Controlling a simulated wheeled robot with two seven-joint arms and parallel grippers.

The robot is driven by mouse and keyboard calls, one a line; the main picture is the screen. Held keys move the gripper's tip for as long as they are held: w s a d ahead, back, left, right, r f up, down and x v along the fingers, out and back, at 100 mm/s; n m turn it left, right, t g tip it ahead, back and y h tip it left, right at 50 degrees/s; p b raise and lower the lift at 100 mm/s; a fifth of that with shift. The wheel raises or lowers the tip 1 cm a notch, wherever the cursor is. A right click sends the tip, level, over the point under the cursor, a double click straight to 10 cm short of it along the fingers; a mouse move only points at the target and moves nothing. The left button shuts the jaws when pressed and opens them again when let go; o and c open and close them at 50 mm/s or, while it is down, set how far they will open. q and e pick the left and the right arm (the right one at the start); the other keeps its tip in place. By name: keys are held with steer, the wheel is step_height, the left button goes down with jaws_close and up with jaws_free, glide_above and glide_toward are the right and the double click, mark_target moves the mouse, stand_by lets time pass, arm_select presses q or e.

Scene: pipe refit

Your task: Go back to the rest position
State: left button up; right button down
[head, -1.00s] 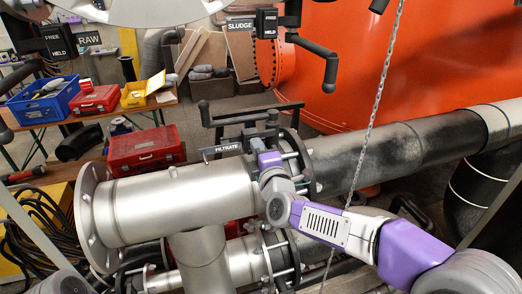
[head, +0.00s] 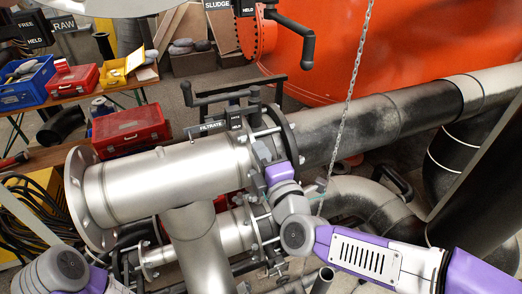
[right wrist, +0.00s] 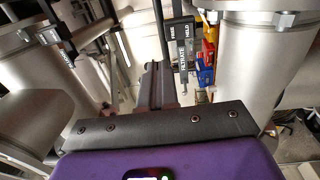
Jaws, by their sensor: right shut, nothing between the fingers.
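My right gripper (head: 262,152) is beside the flange of the grey pipe (head: 150,185), near the filtrate valve's sign (head: 213,126) and its black lever (head: 235,92). In the right wrist view its dark fingers (right wrist: 156,84) are together with nothing between them. The filtrate sign (right wrist: 182,58) stands just beyond them in that view, and I see a small gap; contact cannot be told. My left arm's grey and purple links show at the lower left of the head view, but its gripper is out of the picture.
A red toolbox (head: 130,130) sits behind the pipe. A bench at the left holds a blue crate (head: 24,84) and another red box (head: 73,79). A chain (head: 347,105) hangs near my right forearm. The sludge lever (head: 298,38) is above. Pipes crowd the lower middle.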

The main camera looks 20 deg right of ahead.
stand_by(0.4)
step_height(320, 180, down, 31)
steer(key=w+a+m+g+y+b, duration=0.1)
steer(key=w+a+m+g+b, duration=0.15)
steer(key=m+g, duration=0.65)
steer(key=s+a+f+m+g+y, duration=0.1)
steer(key=s+f+m+g, duration=0.3)
steer(key=s+f, duration=0.5)
steer(key=s+a+f+m+g+y, duration=0.1)
steer(key=s+f+m+g, duration=0.4)
steer(key=f, duration=1.1)
steer(key=s+a+m, duration=0.1)
steer(key=s+m, duration=0.2)
steer(key=s, duration=0.2)
steer(key=shift+a+f, duration=0.2)
steer(key=shift+f, duration=0.2)
steer(key=c, duration=1.8)
jaws_free()
steer(key=shift+c, duration=0.2)
